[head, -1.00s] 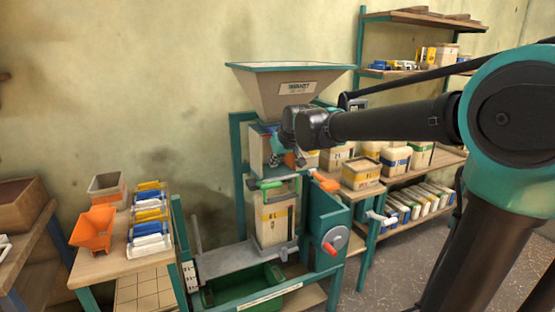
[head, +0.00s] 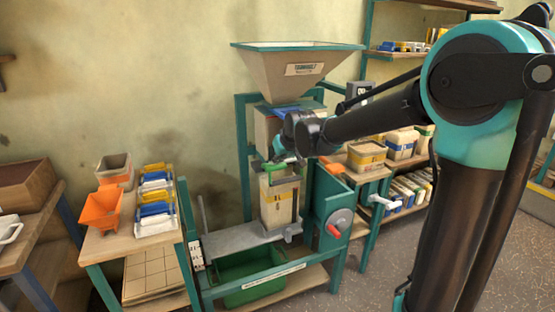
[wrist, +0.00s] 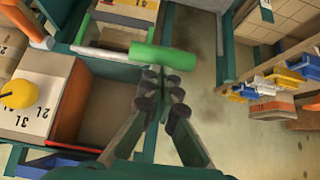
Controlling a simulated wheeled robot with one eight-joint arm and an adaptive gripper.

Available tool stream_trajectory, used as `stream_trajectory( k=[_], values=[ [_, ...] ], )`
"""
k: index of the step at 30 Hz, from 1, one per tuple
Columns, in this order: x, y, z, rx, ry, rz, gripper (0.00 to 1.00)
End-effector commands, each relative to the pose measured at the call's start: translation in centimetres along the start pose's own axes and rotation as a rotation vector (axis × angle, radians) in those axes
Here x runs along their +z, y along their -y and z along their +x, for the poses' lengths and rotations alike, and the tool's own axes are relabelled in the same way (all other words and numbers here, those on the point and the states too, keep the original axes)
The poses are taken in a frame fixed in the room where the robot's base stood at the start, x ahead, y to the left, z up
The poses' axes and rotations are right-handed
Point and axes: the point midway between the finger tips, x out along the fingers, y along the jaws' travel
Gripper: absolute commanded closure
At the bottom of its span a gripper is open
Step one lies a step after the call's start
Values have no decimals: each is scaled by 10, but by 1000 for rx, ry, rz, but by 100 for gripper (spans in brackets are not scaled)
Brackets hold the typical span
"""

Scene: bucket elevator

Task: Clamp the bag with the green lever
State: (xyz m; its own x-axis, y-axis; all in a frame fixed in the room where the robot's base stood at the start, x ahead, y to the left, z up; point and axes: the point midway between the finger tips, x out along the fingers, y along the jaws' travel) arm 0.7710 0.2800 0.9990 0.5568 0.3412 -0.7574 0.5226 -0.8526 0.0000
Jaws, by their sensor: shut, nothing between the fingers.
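The green lever (head: 272,167) has a green grip on a pale rod and lies at the top of the bag, under the hopper. In the wrist view its green grip (wrist: 170,56) lies crosswise just beyond my fingertips. My gripper (wrist: 160,78) is shut and empty, its tips at or very near the grip; whether they touch, I cannot tell. In the head view my gripper (head: 290,158) is dark and small, just above the lever, and covers part of it. The cream bag (head: 279,206) stands upright on the grey shelf below the spout.
The hopper (head: 298,70) is above my wrist. An orange handle (head: 333,166) and a teal panel with a red-handled crank (head: 339,224) stand to the right. A green bin (head: 250,275) sits below. A side table (head: 130,228) with orange containers is at left.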

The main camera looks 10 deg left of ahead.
Motion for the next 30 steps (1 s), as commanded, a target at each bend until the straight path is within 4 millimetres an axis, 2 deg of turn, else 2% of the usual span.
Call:
stream_trajectory(
  k=[30],
  values=[
    [25,0,11,0,-153,0,100]
  ],
)
